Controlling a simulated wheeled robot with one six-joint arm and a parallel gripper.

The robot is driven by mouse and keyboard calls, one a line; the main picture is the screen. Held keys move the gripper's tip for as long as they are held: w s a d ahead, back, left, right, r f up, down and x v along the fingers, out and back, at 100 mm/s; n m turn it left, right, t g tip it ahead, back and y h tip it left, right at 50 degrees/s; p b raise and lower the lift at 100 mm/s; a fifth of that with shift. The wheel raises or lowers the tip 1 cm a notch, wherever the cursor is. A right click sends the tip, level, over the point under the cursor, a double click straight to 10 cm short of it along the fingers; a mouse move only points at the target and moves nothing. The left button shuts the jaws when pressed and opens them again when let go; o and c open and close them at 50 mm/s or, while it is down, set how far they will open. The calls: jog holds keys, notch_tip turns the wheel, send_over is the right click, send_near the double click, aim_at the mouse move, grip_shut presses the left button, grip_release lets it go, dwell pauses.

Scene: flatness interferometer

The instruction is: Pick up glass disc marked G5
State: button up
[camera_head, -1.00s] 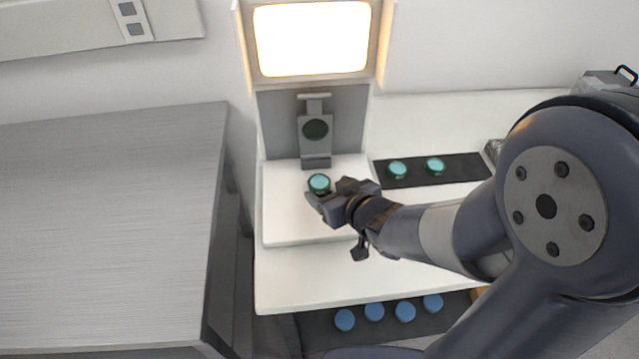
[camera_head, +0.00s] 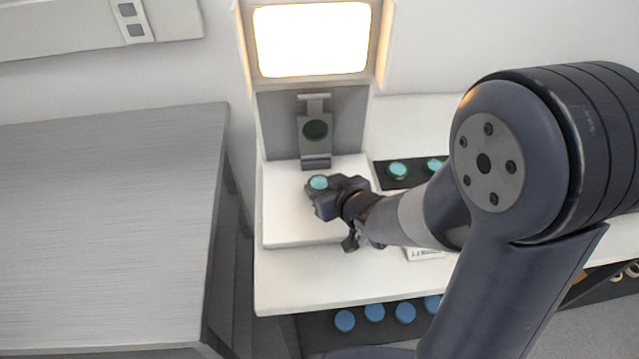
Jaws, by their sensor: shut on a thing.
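A teal glass disc (camera_head: 318,183) is between the fingertips of my gripper (camera_head: 317,188), over the white base of the interferometer (camera_head: 285,215). My gripper is shut on this disc; its mark is too small to read. Two more teal discs lie on a black mat to the right, one on the left (camera_head: 397,171) and one (camera_head: 434,165) partly beside my arm. I cannot read a G5 mark on any of them.
Several blue discs (camera_head: 375,312) sit on a dark lower shelf. A grey table (camera_head: 110,220) stands at the left. A white label lies right of my gripper.

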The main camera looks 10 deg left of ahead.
jog(key=c, duration=0.4)
